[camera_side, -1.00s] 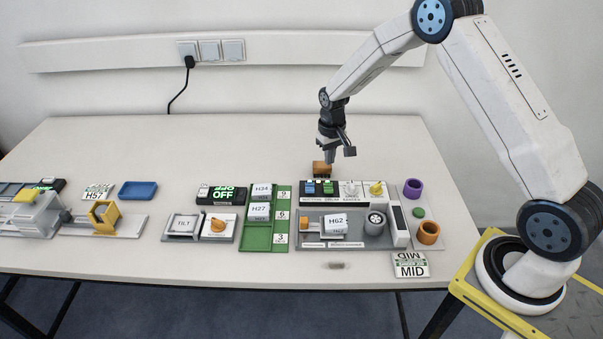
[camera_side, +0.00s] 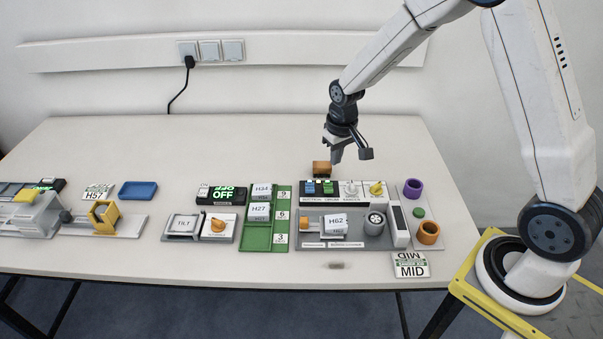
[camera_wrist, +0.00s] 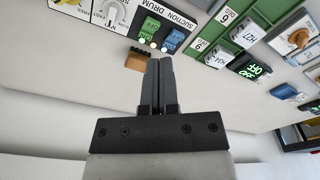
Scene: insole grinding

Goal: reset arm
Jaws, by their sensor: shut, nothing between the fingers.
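My gripper (camera_side: 348,156) hangs in the air above the back right part of the table, behind the control panel. In the wrist view its two fingers (camera_wrist: 158,62) are together with nothing between them.
The grinding station (camera_side: 392,240) with block H62 (camera_side: 335,220) stands in front. A green rack (camera_side: 257,238), a tilt unit (camera_side: 184,225) and a blue tray (camera_side: 138,190) lie leftward. Purple (camera_side: 413,187) and orange (camera_side: 428,233) cups stand right. The table's back is clear.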

